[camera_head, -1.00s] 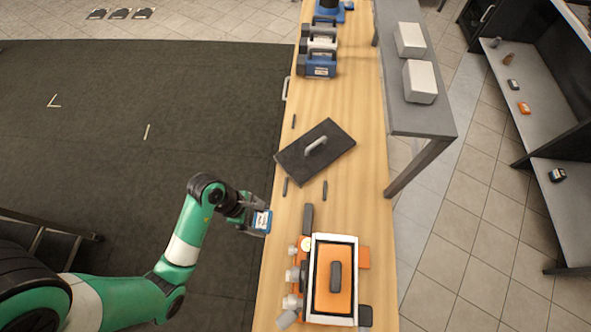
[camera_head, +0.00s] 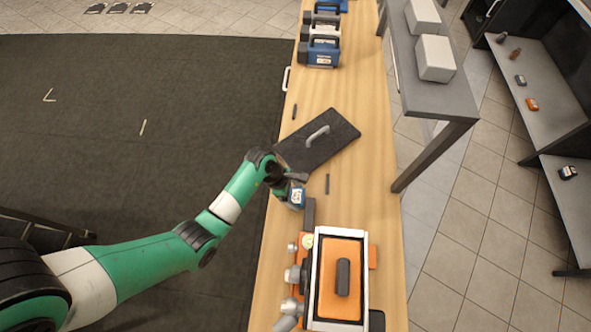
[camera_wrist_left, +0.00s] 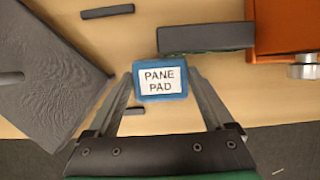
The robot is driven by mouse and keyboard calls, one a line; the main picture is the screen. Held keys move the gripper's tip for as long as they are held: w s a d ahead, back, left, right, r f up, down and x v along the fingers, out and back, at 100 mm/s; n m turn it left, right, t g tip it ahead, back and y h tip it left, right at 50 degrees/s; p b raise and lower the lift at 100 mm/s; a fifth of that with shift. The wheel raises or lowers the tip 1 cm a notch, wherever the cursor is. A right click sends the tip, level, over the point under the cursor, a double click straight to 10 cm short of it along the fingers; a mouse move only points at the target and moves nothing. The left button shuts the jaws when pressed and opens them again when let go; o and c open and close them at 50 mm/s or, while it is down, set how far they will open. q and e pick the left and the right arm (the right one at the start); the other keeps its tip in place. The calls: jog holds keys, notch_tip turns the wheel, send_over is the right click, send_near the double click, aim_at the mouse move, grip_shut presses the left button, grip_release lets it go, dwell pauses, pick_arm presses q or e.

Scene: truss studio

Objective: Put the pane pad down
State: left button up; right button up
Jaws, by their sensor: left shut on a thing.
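The pane pad (camera_wrist_left: 161,80) is a small blue block with a white label reading PANE PAD. My left gripper (camera_wrist_left: 165,95) is shut on it, one finger on each side. In the head view the left gripper (camera_head: 294,188) holds the pane pad (camera_head: 297,197) over the left edge of the wooden bench (camera_head: 350,215). I cannot tell the exact gap between the pad and the bench top. My right gripper is in neither view.
A dark board with a handle (camera_head: 335,148) lies beyond the gripper. A dark block (camera_head: 309,212) and an orange and white machine (camera_head: 316,265) are on the near side. Small dark strips lie on the bench, one (camera_head: 327,184) right of the gripper. Blue cases (camera_head: 320,52) stand farther back.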

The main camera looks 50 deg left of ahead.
pick_arm(q)
jog(key=shift+s+f, duration=0.1)
jog(key=shift+f, duration=0.4)
jog(key=shift+r, duration=0.1)
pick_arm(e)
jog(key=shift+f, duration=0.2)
pick_arm(q)
jog(key=o, duration=1.2)
